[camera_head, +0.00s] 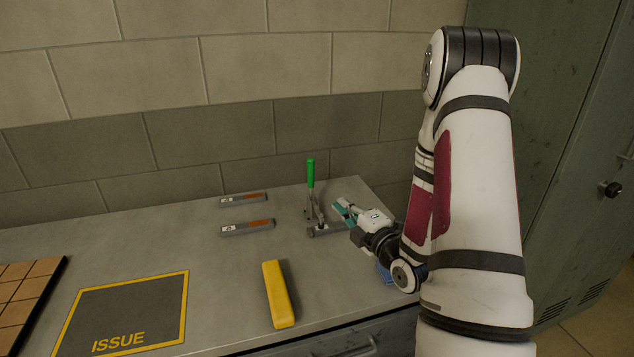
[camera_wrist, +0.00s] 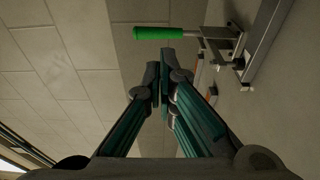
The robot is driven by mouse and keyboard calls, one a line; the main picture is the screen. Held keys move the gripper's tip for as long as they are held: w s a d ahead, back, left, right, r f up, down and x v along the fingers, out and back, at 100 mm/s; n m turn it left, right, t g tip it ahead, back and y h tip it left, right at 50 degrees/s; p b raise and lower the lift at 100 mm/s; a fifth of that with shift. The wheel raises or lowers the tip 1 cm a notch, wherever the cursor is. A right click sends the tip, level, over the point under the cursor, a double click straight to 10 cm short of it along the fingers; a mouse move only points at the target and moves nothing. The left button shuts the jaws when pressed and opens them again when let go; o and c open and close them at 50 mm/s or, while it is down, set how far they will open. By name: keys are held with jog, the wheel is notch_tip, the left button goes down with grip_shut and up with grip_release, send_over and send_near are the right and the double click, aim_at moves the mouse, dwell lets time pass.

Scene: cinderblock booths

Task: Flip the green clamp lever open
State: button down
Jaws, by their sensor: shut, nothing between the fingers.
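The clamp lever has a green grip (camera_head: 310,173) that stands upright above its metal clamp base (camera_head: 327,230) near the back right of the counter. In the wrist view the green grip (camera_wrist: 158,33) lies sideways across the top, with its metal linkage (camera_wrist: 228,45) to the right. My gripper (camera_head: 343,207) is shut and empty, just right of the lever and lower than the green grip. In the wrist view my fingertips (camera_wrist: 164,58) are together, just below the green grip in the picture. A small gap seems to show between them and the grip.
Two grey labelled bars (camera_head: 247,228) lie left of the clamp. A yellow block (camera_head: 279,294) lies nearer the front edge. A framed ISSUE mat (camera_head: 130,300) and a tan tiled board (camera_head: 30,290) are at left. The cinderblock wall (camera_head: 240,130) stands close behind; a green cabinet (camera_head: 570,150) is at right.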

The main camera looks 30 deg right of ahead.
aim_at(313, 175)
jog(key=shift+w, duration=0.1)
dwell(0.3)
jog(key=w, duration=0.9)
jog(key=w+d+p, duration=0.1)
jog(key=w, duration=0.3)
jog(key=shift+w+d, duration=0.1)
jog(key=shift+w, duration=0.25)
jog(key=shift+w+r, duration=0.1)
jog(key=shift+w+r, duration=0.1)
jog(key=shift+g, duration=0.3)
